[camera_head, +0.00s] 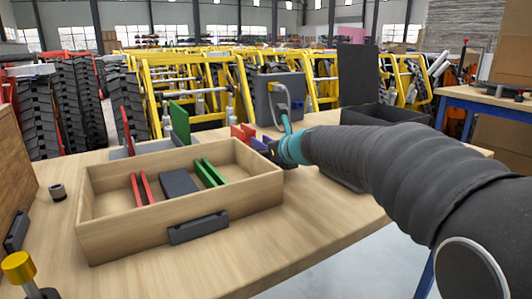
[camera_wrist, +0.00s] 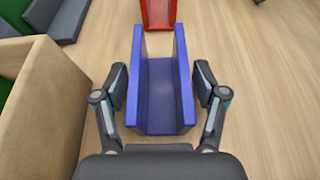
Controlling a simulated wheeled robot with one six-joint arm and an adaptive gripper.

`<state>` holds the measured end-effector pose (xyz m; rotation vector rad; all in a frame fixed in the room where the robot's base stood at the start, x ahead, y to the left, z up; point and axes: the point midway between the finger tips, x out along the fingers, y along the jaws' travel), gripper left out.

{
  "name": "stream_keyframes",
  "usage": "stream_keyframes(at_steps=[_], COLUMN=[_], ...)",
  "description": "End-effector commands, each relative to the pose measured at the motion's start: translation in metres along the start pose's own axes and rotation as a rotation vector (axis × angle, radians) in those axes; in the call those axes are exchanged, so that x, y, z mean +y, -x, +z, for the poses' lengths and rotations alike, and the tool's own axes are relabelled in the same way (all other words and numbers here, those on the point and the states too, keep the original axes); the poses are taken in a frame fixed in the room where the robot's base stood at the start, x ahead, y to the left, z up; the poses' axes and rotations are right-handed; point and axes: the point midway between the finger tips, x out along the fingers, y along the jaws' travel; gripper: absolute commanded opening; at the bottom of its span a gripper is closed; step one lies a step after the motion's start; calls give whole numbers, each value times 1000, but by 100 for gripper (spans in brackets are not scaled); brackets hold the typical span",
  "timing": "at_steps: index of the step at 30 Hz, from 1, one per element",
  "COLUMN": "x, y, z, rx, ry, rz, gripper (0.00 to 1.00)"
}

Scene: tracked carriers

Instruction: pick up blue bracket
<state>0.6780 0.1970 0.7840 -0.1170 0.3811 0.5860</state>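The blue bracket (camera_wrist: 160,95) is a U-shaped channel with two upright walls, centred in the wrist view on the wooden table. In the head view only a small part of it (camera_head: 258,145) shows behind the wooden tray. My gripper (camera_wrist: 161,84) is open, with one finger on each side of the bracket, outside its walls. A narrow gap shows at the left finger; the right finger is very close to the wall, and I cannot tell whether it touches. In the head view my gripper (camera_head: 272,153) is partly hidden by the tray and my arm.
A red bracket (camera_wrist: 159,14) lies just beyond the blue one. The wooden tray (camera_head: 185,213), holding red, grey and green parts, stands close on the left. A dark bin (camera_head: 385,114) stands at the back right. The table right of the bracket is clear.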

Motion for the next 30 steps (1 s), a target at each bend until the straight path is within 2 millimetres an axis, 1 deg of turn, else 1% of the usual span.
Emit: stream_keyframes(at_steps=[1, 2, 3, 5, 6, 7, 8, 15, 19, 23, 28, 30], x=[0, 0, 0, 0, 0, 0, 0, 0, 0, 0, 0, -17], y=[0, 0, 0, 0, 0, 0, 0, 1, 3, 8, 20, 25], z=[0, 0, 0, 0, 0, 0, 0, 2, 7, 20, 47, 48], rx=[0, 0, 0, 0, 0, 0, 0, -1, -2, -3, -3, -3], ry=[0, 0, 0, 0, 0, 0, 0, 0, 0, 2, 3, -2], rz=[0, 0, 0, 0, 0, 0, 0, 0, 0, 0, 0, -4], gripper=[52, 45, 35, 20, 10, 2, 0, 0, 0, 0, 0, 0])
